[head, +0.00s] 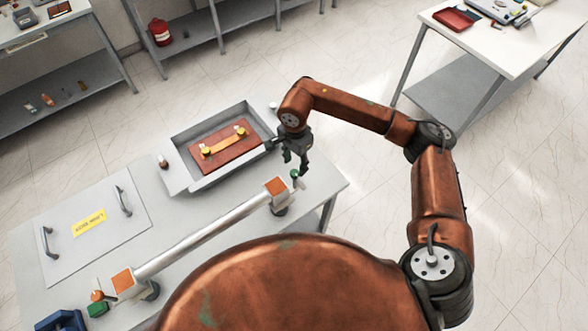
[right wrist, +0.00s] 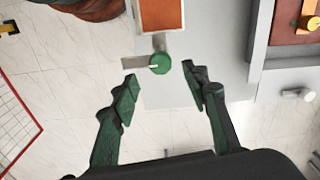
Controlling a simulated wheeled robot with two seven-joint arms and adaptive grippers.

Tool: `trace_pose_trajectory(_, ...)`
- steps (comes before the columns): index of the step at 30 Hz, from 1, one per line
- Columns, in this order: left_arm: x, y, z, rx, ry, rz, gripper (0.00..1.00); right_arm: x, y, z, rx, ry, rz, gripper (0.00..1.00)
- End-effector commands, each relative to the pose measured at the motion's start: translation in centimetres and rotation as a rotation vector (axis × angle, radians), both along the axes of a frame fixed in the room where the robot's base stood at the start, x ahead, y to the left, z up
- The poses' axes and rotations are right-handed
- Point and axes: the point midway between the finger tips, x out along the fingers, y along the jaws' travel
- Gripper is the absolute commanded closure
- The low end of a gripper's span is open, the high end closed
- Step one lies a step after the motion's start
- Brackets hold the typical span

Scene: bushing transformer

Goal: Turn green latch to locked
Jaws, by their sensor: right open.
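The green latch (head: 294,173) is a small round knob at the right end of a grey tube on the grey table, beside an orange block (head: 276,187). In the right wrist view the green knob (right wrist: 159,63) has a pale line on its face and sits against a grey plate. My right gripper (head: 296,161) points down close over the latch. In the right wrist view its fingers (right wrist: 160,77) are open and empty, one on each side of the knob and apart from it. My left gripper is out of view.
The grey tube (head: 205,234) runs to another orange block (head: 125,281) beside a green piece (head: 97,310). Behind it stands a grey tray (head: 181,175) with a brown board and yellow bar. A panel with two handles (head: 70,255) lies left.

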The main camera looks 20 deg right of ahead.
Motion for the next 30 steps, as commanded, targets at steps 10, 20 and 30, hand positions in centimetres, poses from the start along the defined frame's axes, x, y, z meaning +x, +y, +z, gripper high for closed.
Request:
trace_pose_trajectory(10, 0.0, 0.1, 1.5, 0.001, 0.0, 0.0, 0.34, -0.1, 0.2, -4.4, 0.004, 0.002, -0.002, 0.58)
trace_pose_trajectory(20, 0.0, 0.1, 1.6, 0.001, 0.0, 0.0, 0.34, 0.0, 0.1, -5.0, 0.005, 0.001, -0.001, 0.58)
trace_pose_trajectory(30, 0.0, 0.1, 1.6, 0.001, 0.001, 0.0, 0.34, 0.0, 0.1, -5.0, 0.005, 0.001, -0.001, 0.8)
